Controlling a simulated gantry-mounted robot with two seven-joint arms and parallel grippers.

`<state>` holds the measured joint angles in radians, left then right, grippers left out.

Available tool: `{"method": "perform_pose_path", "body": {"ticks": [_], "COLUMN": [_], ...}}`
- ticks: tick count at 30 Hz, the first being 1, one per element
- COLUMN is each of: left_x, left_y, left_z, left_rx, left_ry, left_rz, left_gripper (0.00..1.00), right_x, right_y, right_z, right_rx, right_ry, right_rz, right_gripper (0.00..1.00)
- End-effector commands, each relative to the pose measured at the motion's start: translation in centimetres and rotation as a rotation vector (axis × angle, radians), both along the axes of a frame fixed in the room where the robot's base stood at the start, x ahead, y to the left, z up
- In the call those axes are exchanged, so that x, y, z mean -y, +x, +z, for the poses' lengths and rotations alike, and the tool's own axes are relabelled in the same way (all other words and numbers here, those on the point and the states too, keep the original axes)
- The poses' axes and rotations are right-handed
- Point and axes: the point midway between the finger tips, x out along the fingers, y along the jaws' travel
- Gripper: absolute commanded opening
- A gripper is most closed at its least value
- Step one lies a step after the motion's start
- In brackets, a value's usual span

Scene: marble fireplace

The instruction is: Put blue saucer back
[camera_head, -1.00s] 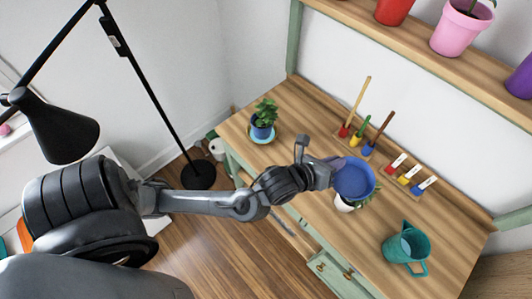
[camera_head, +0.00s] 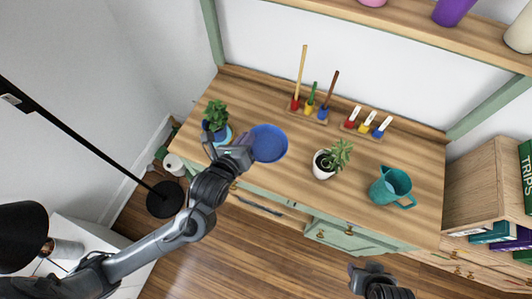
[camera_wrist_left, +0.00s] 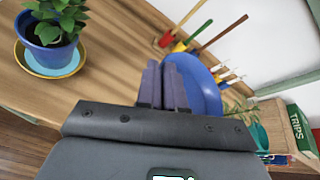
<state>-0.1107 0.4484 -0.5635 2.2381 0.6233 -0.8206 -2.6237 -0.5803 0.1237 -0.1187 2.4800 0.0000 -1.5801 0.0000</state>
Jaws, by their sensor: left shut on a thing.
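The blue saucer (camera_head: 270,143) is held in the air over the desk by my left gripper (camera_head: 246,150), which is shut on its left edge. In the left wrist view the saucer (camera_wrist_left: 203,88) is tilted, beside the closed fingers (camera_wrist_left: 163,86). A second plant in a white pot (camera_head: 322,166) stands right of the held saucer. My right gripper (camera_head: 370,270) is at the bottom edge; its jaws are unclear.
A teal watering jug (camera_head: 390,186) stands at the right. A shelf with pots runs above. Clear desk lies between the saucer and white pot.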

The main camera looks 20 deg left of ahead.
Motion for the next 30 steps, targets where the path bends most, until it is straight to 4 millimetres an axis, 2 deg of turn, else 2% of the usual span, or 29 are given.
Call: {"method": "perform_pose_path", "body": {"ticks": [8,12,14,16,21,30], "left_x": [5.2,8.2,9.1,9.8,10.4,10.3], "left_y": [1.5,3.3,4.3,5.3,6.9,7.7], "left_z": [-5.8,-8.7,-9.2,-9.3,-7.7,-6.6], "left_rx": [0.001,0.003,0.005,0.006,0.005,-0.002], "left_ry": [0.035,0.055,0.062,0.069,0.083,0.1], "left_rz": [-0.143,-0.238,-0.272,-0.299,-0.314,-0.314], "left_gripper": [0.0,0.0,0.0,0.0,0.0,0.0], "right_x": [-0.1,-0.2,-0.2,-0.2,-0.2,-0.2], "right_y": [0.0,0.0,0.0,0.0,0.0,0.0], "right_z": [-2.8,-5.4,-6.4,-7.3,-8.3,-8.4], "right_rx": [-0.001,-0.001,-0.001,-0.002,-0.003,-0.001], "right_ry": [0.003,0.006,0.006,0.006,0.006,0.006], "right_rz": [-0.001,-0.002,-0.003,-0.003,-0.003,-0.002], "right_gripper": [0.43,0.43,0.43,0.43,0.43,0.43]}}
